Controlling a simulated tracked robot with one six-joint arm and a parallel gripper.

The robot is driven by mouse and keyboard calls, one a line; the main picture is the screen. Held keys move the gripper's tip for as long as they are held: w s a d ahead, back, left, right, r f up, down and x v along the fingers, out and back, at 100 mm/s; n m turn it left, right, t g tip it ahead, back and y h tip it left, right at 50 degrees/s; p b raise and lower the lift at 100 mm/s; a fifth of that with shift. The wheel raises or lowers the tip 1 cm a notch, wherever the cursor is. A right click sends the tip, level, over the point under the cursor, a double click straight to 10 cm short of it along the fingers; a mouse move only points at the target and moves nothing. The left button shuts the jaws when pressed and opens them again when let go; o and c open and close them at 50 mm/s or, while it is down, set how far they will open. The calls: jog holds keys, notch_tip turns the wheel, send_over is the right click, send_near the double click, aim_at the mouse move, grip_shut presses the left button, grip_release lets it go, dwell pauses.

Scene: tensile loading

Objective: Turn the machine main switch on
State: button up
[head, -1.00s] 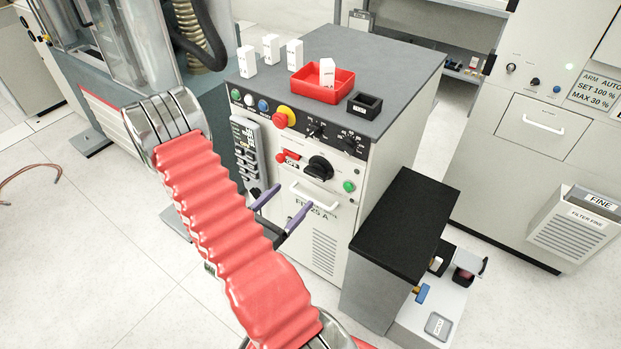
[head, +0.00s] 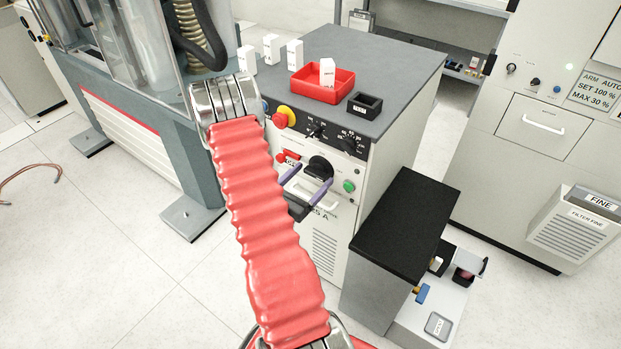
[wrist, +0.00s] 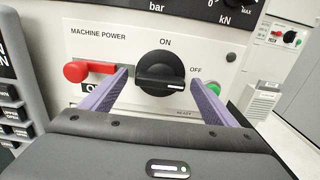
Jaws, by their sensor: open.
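The machine main switch is a black rotary knob (wrist: 163,68) on a white panel marked MACHINE POWER, with ON above it and OFF to its right. It also shows in the head view (head: 319,166). Its white mark lies at its lower right, on the OFF side. My gripper (wrist: 160,76) is open, with its purple fingers on either side of the knob in the wrist view. I cannot tell whether they touch it. In the head view, my gripper (head: 312,177) is in front of the panel at the knob.
A red handle-like piece (wrist: 90,71) sits left of the knob, close to the left finger. A green button (wrist: 213,88) is just right, partly behind the right finger. A black-topped block (head: 405,225) stands right of the cabinet.

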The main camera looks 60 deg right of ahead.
jog(key=shift+d, duration=0.2)
jog(key=shift+c, duration=0.5)
jog(key=c, duration=1)
